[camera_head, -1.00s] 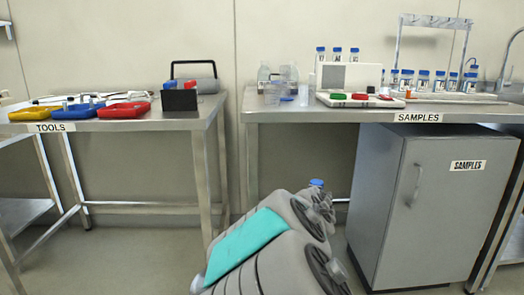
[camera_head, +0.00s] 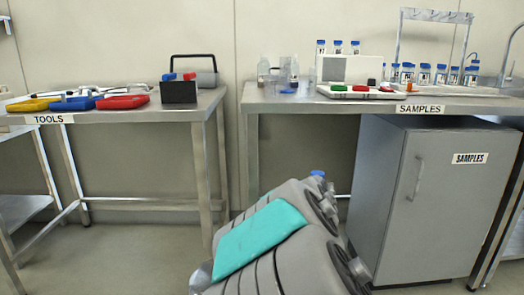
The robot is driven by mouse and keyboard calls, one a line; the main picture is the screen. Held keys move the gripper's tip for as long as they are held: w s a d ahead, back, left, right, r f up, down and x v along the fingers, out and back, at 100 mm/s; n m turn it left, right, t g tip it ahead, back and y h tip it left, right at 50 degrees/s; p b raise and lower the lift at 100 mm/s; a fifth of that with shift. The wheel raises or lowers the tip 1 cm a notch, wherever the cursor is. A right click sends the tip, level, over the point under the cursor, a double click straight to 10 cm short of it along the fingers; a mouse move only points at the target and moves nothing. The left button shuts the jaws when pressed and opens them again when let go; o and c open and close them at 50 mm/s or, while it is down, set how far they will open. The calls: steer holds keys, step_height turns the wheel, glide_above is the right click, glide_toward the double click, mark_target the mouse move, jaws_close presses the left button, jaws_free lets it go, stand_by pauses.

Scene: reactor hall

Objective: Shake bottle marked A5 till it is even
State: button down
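My grey arm with a teal panel rises from the bottom centre of the head view. My gripper (camera_head: 325,190) is at its far end, and its fingers are hidden behind the arm links. A blue cap (camera_head: 318,173) shows just above the arm's end; whatever is below it is hidden, and I cannot tell whether it is held. Several blue-capped bottles (camera_head: 424,75) stand in a row on the right of the samples table, and three more (camera_head: 338,47) stand at the back. Their marks are too small to read, so I cannot tell which is A5.
The samples table (camera_head: 300,105) also bears a white tray with coloured caps (camera_head: 350,91) and clear glassware (camera_head: 264,68). A grey cabinet (camera_head: 440,210) stands below it. The tools table (camera_head: 190,112) with coloured trays (camera_head: 122,101) is at left. Floor shows between the tables.

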step_height(320, 180, down, 3)
steer(key=b, duration=0.3)
steer(key=shift+f+b, duration=0.1)
steer(key=shift+b, duration=0.25)
stand_by(0.5)
stand_by(0.3)
